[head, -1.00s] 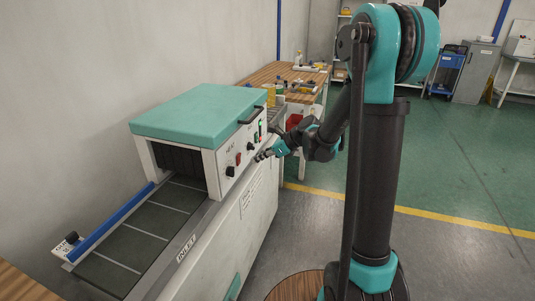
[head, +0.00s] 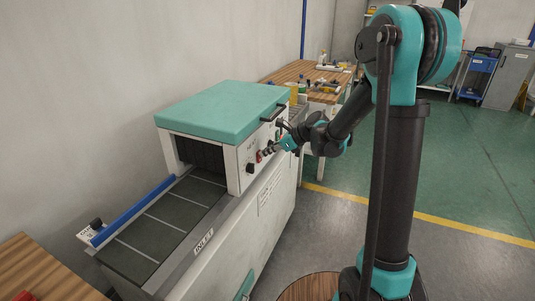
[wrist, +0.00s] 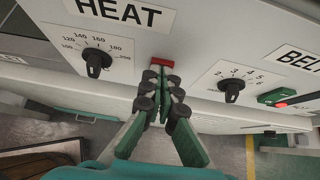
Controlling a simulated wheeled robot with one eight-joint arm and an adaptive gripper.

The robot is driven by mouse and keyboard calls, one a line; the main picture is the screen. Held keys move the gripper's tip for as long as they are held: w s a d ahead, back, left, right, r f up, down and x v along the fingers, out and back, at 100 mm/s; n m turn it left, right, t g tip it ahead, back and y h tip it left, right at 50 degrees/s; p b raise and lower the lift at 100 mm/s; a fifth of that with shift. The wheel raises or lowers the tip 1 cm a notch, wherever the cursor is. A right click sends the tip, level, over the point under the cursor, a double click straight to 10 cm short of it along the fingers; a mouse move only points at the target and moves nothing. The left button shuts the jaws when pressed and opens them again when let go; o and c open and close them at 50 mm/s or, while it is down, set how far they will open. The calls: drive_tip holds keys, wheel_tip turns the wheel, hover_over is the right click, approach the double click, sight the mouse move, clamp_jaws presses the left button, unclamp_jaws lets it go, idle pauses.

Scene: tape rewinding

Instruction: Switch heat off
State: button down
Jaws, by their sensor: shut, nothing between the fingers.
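The heat sealing machine (head: 225,115) has a front panel with a HEAT label (wrist: 120,12). Below the label is a red rocker switch (wrist: 160,64), also seen in the head view (head: 259,156). A black temperature knob (wrist: 97,62) with a dial is to its left. My gripper (wrist: 160,85) is shut and empty, with its fingertips just below the red switch in the wrist view. I cannot tell whether they touch it. In the head view my gripper (head: 269,151) is close to the panel. The fingertips may hide the switch's lower edge.
A second knob (wrist: 231,90) and a green switch with a red part (wrist: 278,97) sit to the right, by the BELT label (wrist: 301,60). The inlet conveyor (head: 160,220) extends toward the lower left. A wooden table (head: 330,80) with items stands behind the machine.

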drive_tip(key=shift+r, duration=0.8)
drive_tip(key=v, duration=1.3)
drive_tip(key=shift+r, duration=0.2)
drive_tip(key=s+d+f+n+h, duration=0.5)
drive_tip(key=s+d+f+n, duration=0.4)
drive_tip(key=s+n, duration=0.2)
drive_tip(key=s+d+f+n+h, duration=0.4)
drive_tip(key=s+d+f+n, duration=0.5)
drive_tip(key=s, duration=0.5)
drive_tip(key=shift+d+n+t+h, duration=0.3)
drive_tip(key=shift+n+h, duration=0.1)
drive_tip(key=shift+n, duration=0.6)
